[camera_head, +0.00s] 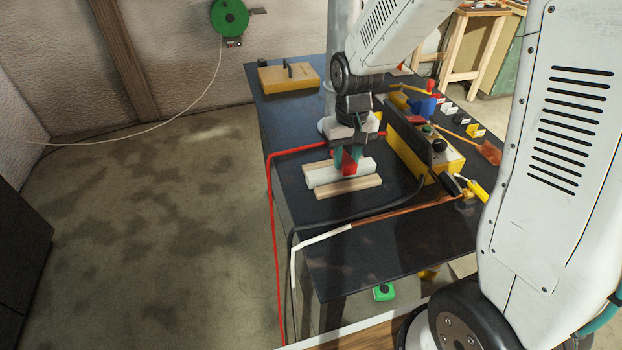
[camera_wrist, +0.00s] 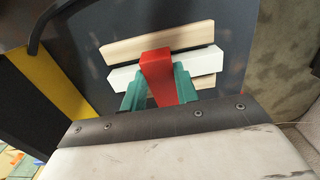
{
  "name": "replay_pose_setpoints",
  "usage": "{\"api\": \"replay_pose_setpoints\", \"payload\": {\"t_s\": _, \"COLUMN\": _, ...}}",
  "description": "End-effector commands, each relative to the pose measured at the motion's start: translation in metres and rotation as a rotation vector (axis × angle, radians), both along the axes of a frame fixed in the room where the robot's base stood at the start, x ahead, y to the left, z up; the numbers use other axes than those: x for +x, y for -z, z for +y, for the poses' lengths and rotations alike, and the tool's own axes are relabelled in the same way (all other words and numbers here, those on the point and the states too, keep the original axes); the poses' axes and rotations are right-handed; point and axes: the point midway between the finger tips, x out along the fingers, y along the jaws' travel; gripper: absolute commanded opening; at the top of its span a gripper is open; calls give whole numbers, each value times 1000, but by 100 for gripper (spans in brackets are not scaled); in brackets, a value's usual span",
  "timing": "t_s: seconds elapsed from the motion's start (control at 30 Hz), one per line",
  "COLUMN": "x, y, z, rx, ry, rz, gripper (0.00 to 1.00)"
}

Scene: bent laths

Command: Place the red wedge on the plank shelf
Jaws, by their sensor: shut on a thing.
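My gripper (camera_head: 347,157) points down over the black table and is shut on the red wedge (camera_head: 348,169). In the wrist view, the red wedge (camera_wrist: 158,72) sits between the two green fingers (camera_wrist: 158,88). Below it lie a white bar (camera_head: 321,176) and a pale wooden lath (camera_head: 350,187), side by side. In the wrist view, the white bar (camera_wrist: 207,62) runs between two wooden laths (camera_wrist: 185,39), and the wedge crosses over it. I cannot tell whether the wedge touches the bar. I cannot tell for sure whether these laths are the plank shelf.
A yellow and black control box (camera_head: 440,163) stands close to the right. A red cable (camera_head: 300,149) and a black cable (camera_head: 375,210) cross the table. A yellow case (camera_head: 288,77) lies at the back left. Small tools lie at the right. The table's front is mostly clear.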

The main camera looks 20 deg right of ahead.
Motion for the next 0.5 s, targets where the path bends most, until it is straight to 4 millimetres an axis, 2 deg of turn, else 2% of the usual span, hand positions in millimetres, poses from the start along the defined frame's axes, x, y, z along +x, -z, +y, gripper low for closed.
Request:
{"api": "replay_pose_setpoints", "payload": {"t_s": 0.03, "x": -3, "y": 1, "z": 16, "rx": 0, "ry": -9, "rz": 0, "gripper": 8}}
{"api": "replay_pose_setpoints", "payload": {"t_s": 0.3, "x": -15, "y": 8, "z": 85, "rx": 0, "ry": -8, "rz": 0, "gripper": 8}}
{"api": "replay_pose_setpoints", "payload": {"t_s": 0.4, "x": -18, "y": 9, "z": 102, "rx": 0, "ry": -6, "rz": 0, "gripper": 8}}
{"api": "replay_pose_setpoints", "payload": {"t_s": 0.5, "x": -19, "y": 10, "z": 111, "rx": 0, "ry": -2, "rz": -1, "gripper": 8}}
